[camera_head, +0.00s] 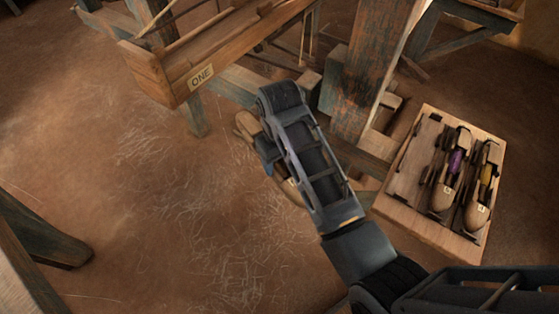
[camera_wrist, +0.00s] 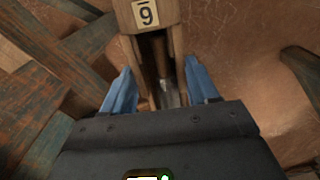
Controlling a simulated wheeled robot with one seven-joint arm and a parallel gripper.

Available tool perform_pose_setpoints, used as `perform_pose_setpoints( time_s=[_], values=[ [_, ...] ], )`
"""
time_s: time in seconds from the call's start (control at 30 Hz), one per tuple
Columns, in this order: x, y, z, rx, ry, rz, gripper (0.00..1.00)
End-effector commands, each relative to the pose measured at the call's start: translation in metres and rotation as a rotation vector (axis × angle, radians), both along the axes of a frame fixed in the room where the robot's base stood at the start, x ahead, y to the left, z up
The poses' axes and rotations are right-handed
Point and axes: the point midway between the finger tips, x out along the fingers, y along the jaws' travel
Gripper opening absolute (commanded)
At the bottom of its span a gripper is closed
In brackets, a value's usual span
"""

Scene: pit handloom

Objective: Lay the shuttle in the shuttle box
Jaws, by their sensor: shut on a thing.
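A wooden shuttle (camera_head: 246,124) is held in my gripper (camera_head: 268,152), partly hidden behind my arm in the head view. In the wrist view the shuttle (camera_wrist: 127,18) lies between the two blue fingers of my gripper (camera_wrist: 160,88), with a label that reads like a 9 and a hollow along its middle. The shuttle box (camera_head: 150,76) is a long wooden trough with a label "ONE", at the upper left in the head view. My gripper and the shuttle are to the lower right of the box, apart from it in the picture.
A wooden tray (camera_head: 402,211) at the right holds two more shuttles, one with purple yarn (camera_head: 455,162) and one with yellow yarn (camera_head: 486,175). A thick worn loom post (camera_head: 365,75) stands between the box and the tray. The earthen floor (camera_head: 180,220) at the left is open.

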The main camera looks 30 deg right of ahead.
Motion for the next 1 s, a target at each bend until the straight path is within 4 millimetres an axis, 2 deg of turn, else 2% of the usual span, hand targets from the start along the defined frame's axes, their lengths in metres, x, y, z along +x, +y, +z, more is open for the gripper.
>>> perform_pose_setpoints(
  time_s=[0.63, 0.87, 1.0],
  values=[
    [-0.006, 0.005, -0.004, 0.007, 0.013, 0.000, 0.19],
    [0.006, 0.009, 0.027, 0.009, 0.011, -0.105, 0.19],
    [0.015, 0.011, 0.051, 0.011, 0.009, -0.191, 0.19]
  ],
)
